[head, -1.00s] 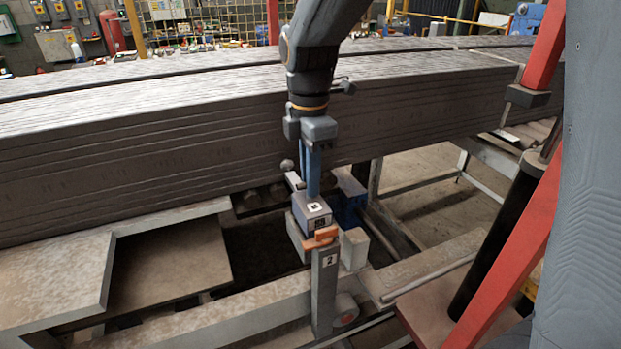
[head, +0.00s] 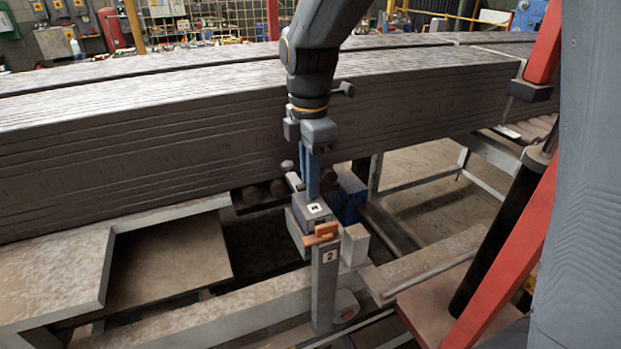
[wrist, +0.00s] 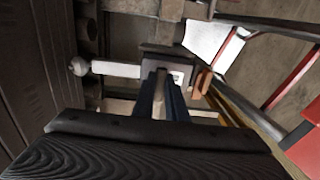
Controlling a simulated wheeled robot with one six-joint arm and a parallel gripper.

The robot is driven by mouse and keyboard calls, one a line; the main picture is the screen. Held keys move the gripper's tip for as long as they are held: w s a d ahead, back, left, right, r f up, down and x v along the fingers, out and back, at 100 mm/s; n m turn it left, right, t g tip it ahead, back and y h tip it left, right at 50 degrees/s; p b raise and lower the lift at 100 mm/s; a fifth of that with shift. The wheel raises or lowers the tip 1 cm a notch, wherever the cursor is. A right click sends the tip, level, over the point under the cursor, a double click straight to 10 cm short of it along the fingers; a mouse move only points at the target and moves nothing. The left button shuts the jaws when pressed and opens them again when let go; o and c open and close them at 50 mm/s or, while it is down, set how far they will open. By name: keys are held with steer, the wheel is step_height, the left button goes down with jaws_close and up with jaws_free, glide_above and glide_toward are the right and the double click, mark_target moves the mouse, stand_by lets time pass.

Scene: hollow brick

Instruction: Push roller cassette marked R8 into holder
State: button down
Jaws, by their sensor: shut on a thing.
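The roller cassette (head: 316,211) is a small grey block with a white square label on top; no R8 marking is legible. My gripper (head: 313,192) points down, its blue fingers shut on the cassette's top. The cassette sits between pale grey blocks (head: 355,245) that look like the holder, behind a grey post (head: 325,285) marked 2. An orange piece (head: 322,233) tops the post, right in front of the cassette and hiding its lower front. The wrist view shows the fingers (wrist: 163,88) on the cassette (wrist: 181,72). How deep it sits is hidden.
A long stack of grey slabs (head: 150,140) runs close behind my gripper. A white bar with a round knob (wrist: 110,69) lies beside the cassette. A dark blue block (head: 350,198) stands at right. Red posts (head: 515,240) and a black cylinder stand farther right.

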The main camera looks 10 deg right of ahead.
steer(key=shift+f+b, duration=0.65)
steer(key=shift+f, duration=0.8)
stand_by(0.4)
steer(key=c, duration=1.7)
jaws_free()
steer(key=shift+w+r+b, duration=0.1)
steer(key=shift+r+b, duration=1.05)
steer(key=shift+r, duration=2.8)
